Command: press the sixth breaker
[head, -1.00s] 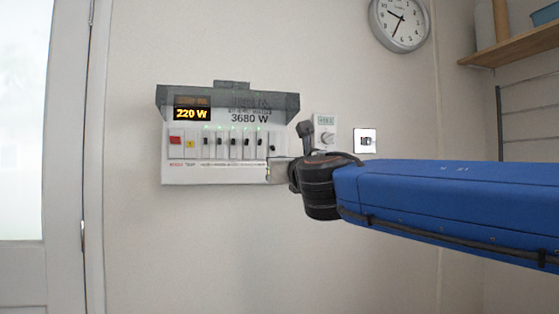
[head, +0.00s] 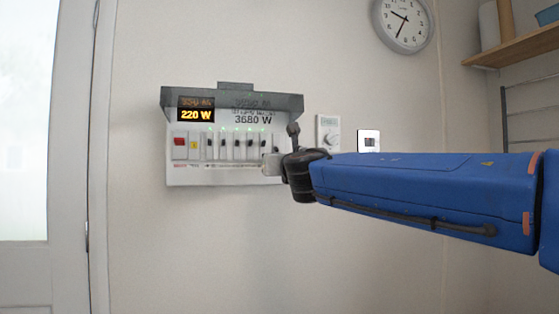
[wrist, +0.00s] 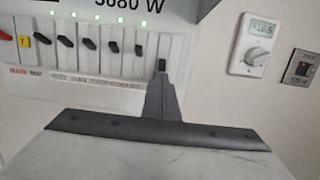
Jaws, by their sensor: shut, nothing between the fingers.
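The breaker panel (head: 225,179) is on the wall, with a row of black toggles on white breakers right of a red switch and a yellow button. In the wrist view the sixth breaker (wrist: 162,64) is the rightmost; its black toggle sits lower than its neighbours. Green lights show above the other black toggles, and I see none lit above the sixth. My gripper (wrist: 161,78) is shut and empty, its tip just below and against or very near the sixth toggle; contact cannot be told.
A grey cover (head: 284,102) juts out above the breakers. The display (head: 196,114) reads 220 W, beside a printed 3680 W. A thermostat (wrist: 254,45) and a small switch plate (wrist: 300,69) are to the right. The wall below the panel is clear.

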